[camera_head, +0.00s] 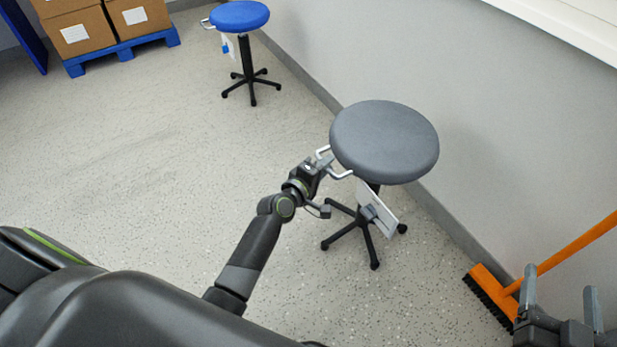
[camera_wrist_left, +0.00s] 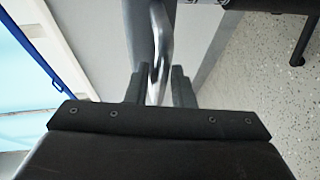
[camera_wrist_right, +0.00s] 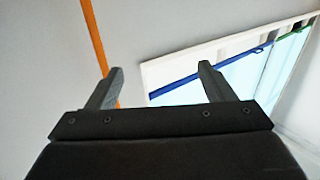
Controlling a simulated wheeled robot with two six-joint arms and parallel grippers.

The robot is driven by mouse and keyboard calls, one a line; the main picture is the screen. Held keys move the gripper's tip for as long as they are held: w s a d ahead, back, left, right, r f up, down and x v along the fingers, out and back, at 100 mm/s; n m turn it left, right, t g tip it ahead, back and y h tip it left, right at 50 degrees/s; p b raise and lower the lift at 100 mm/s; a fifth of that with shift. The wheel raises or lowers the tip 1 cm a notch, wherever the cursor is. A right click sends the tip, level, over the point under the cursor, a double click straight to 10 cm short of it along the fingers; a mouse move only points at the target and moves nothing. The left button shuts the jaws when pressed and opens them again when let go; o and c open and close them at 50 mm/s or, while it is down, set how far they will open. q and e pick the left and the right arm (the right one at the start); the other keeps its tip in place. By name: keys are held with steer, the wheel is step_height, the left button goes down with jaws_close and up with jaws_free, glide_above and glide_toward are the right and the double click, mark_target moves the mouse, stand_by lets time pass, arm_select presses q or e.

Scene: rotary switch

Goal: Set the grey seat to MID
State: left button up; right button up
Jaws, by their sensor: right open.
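The grey seat (camera_head: 384,140) is a round padded stool top on a black post and wheeled base, in the middle right of the head view. A bent silver handle (camera_head: 341,174) sticks out from its left underside. A white plate (camera_head: 379,210) hangs below the seat, its marks too small to read. My left gripper (camera_head: 325,165) is at the handle. In the left wrist view its fingers (camera_wrist_left: 159,88) are close together on either side of the silver bar (camera_wrist_left: 158,45), shut on it. My right gripper (camera_head: 560,292) is open and empty at the lower right.
An orange broom (camera_head: 540,266) leans at the wall on the right, close to my right gripper. A blue stool (camera_head: 240,16) stands farther back. Cardboard boxes (camera_head: 78,32) sit on a blue pallet (camera_head: 122,53) at the back left. The floor at left is clear.

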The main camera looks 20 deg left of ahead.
arm_select(q)
steer(key=p+v, duration=0.1)
steer(key=v, duration=1.6)
arm_select(e)
steer(key=s+a+f+g+y, duration=0.1)
steer(key=s+f+g, duration=0.3)
steer(key=f, duration=0.5)
steer(key=shift+f+m+g, duration=0.25)
steer(key=shift+m+g, duration=0.05)
steer(key=shift+g, duration=0.9)
steer(key=shift+s, duration=0.1)
